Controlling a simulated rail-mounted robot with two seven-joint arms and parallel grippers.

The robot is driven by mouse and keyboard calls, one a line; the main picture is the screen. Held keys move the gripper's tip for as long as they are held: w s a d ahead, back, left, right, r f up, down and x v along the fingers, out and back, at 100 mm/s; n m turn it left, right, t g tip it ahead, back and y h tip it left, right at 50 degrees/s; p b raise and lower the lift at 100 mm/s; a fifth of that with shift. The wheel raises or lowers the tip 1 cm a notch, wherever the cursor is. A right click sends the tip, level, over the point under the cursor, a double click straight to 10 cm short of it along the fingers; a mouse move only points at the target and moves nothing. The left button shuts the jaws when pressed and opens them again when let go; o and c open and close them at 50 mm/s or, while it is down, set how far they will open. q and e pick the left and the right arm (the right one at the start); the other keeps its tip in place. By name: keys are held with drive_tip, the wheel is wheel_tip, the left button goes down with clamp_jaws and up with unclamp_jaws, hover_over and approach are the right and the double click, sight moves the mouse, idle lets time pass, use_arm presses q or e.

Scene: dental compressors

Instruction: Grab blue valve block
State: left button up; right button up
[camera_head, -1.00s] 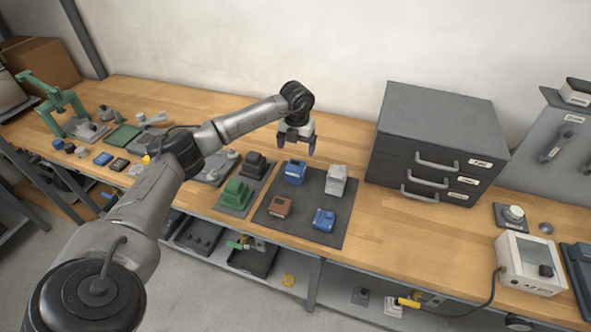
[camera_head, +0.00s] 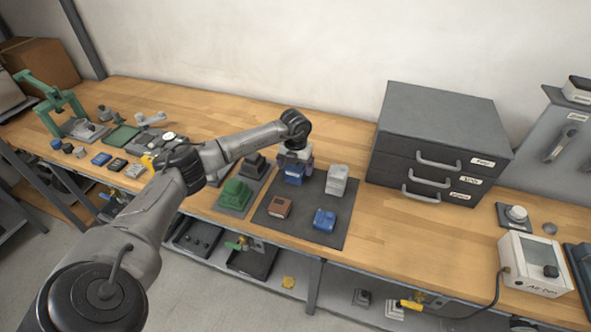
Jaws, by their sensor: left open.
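Two blue blocks are on the dark mat (camera_head: 303,225) on the bench, and I cannot tell from their look which one is the valve block. The rear blue block (camera_head: 293,178) sits at the mat's back edge. My left gripper (camera_head: 295,165) is right above and around its top, pointing down with open jaws; the fingers partly hide the block, and contact cannot be made out. The other blue block (camera_head: 324,220) sits at the mat's front right, clear of the gripper. My right gripper is not in view.
The mat also holds a brown block (camera_head: 280,207) and a light grey block (camera_head: 337,180). Left of it, a tray carries a green part (camera_head: 235,192) and a dark part (camera_head: 254,164). A grey drawer cabinet (camera_head: 440,110) stands behind right. The bench front right of the mat is clear.

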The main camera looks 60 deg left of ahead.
use_arm(q)
drive_tip(key=c, duration=1.1)
drive_tip(key=shift+r, duration=0.1)
